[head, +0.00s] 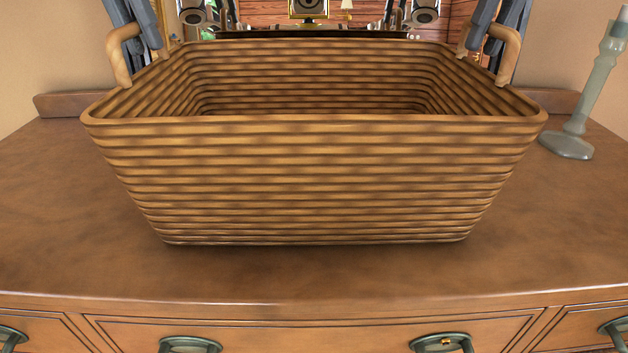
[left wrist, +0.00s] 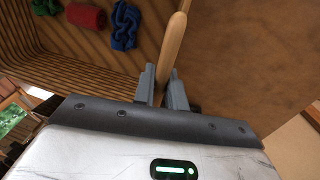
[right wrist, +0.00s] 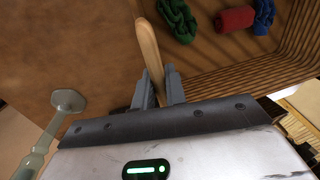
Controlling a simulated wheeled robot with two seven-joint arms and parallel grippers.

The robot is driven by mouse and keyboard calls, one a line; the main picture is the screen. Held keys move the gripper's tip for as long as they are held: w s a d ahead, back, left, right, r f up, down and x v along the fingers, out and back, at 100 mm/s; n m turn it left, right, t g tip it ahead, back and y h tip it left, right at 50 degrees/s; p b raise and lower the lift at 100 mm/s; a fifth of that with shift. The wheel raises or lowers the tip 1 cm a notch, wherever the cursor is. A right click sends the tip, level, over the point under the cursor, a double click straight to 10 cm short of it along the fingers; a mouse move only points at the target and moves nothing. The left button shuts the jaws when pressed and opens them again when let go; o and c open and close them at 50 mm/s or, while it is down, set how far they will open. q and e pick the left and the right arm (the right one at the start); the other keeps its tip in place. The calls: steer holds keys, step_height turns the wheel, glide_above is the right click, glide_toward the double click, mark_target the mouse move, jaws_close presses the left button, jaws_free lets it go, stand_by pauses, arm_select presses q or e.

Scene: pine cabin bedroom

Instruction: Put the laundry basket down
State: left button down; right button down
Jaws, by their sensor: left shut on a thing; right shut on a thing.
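The brown ribbed laundry basket (head: 315,180) is upright and level over the wooden dresser top (head: 60,215). Its base is on or just above the surface; I cannot tell if it touches. My left gripper (head: 133,28) is shut on the left handle (head: 120,62), also seen in the left wrist view (left wrist: 175,45). My right gripper (head: 498,28) is shut on the right handle (head: 511,55), also in the right wrist view (right wrist: 150,45). Inside the basket lie a green cloth (right wrist: 178,18), a rolled red cloth (right wrist: 235,19) and a blue cloth (right wrist: 264,15).
A pale green candlestick (head: 590,95) stands on the dresser just right of the basket, close to its rim. The dresser's front edge and drawer handles (head: 190,344) are below. Bare dresser top shows at left and in front. A low back rail (head: 65,103) runs behind.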

arm_select(q)
steer(key=shift+a+f+b, duration=0.15)
steer(key=shift+f+b, duration=0.15)
steer(key=shift+f, duration=0.25)
arm_select(e)
steer(key=shift+d+f, duration=0.15)
steer(key=shift+f, duration=0.4)
arm_select(q)
steer(key=c, duration=1.5)
jaws_free()
steer(key=shift+r, duration=0.2)
arm_select(e)
steer(key=c, duration=1.5)
jaws_free()
steer(key=shift+r, duration=0.2)
arm_select(q)
steer(key=shift+o, duration=0.3)
arm_select(e)
steer(key=shift+o, duration=0.3)
arm_select(q)
steer(key=shift+r, duration=0.1)
